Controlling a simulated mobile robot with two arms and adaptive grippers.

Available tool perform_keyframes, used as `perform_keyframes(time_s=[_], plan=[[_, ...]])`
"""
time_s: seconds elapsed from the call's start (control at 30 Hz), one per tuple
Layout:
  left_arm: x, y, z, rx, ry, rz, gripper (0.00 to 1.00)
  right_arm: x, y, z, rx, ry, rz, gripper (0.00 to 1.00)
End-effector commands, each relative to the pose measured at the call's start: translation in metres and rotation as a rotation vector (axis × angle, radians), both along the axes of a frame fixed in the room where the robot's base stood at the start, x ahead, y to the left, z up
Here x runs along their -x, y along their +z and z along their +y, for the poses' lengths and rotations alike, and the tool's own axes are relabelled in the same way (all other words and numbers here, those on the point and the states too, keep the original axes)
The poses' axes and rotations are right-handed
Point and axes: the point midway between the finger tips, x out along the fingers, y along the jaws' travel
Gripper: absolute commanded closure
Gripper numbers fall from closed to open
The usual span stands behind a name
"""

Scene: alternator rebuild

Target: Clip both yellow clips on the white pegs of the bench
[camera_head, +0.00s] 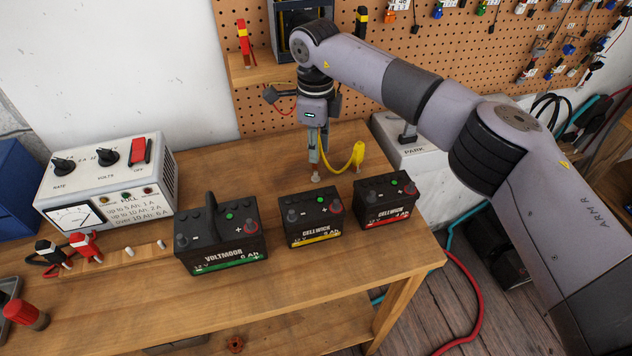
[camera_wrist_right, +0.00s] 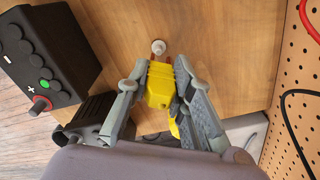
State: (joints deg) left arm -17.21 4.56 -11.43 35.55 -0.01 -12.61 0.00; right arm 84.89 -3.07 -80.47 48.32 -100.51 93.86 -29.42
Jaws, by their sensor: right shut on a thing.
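My right gripper (camera_head: 314,158) points down over the back of the wooden bench. In the right wrist view, it (camera_wrist_right: 155,88) is shut on a yellow clip (camera_wrist_right: 159,86), with the clip's copper-coloured jaws toward a white peg (camera_wrist_right: 158,46). The jaw tips are at or very near the peg; I cannot tell whether they grip it. In the head view, this peg (camera_head: 315,178) shows just below the gripper. A second yellow clip (camera_head: 358,154) stands upright to the right, with a yellow cable curving from it; its lower end does not show clearly. My left gripper is not in view.
Three black batteries (camera_head: 220,243) stand in a row in front of the gripper. A white charger (camera_head: 108,180) is at the left, with red (camera_head: 84,246) and black clips before it. Two bare white pegs (camera_head: 128,252) are beside them. A pegboard (camera_head: 440,60) rises behind.

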Motion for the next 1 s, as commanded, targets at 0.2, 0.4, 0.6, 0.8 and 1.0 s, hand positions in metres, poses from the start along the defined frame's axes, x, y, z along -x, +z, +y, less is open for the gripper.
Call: perform_keyframes(time_s=[0.2, 0.4, 0.6, 0.8, 1.0], plan=[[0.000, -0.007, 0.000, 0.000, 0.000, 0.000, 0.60, 0.000, -0.011, 0.000, -0.001, -0.001, 0.000, 0.92], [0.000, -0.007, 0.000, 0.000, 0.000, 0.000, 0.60, 0.000, -0.011, 0.000, -0.001, -0.001, 0.000, 0.92], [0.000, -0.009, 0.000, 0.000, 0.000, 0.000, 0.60, 0.000, -0.014, 0.000, -0.001, -0.001, 0.001, 0.92], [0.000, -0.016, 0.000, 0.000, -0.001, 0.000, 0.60, 0.000, -0.024, 0.000, -0.001, -0.001, 0.001, 0.92], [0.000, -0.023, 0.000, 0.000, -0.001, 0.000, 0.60, 0.000, -0.033, 0.000, 0.000, -0.001, 0.001, 0.92]])
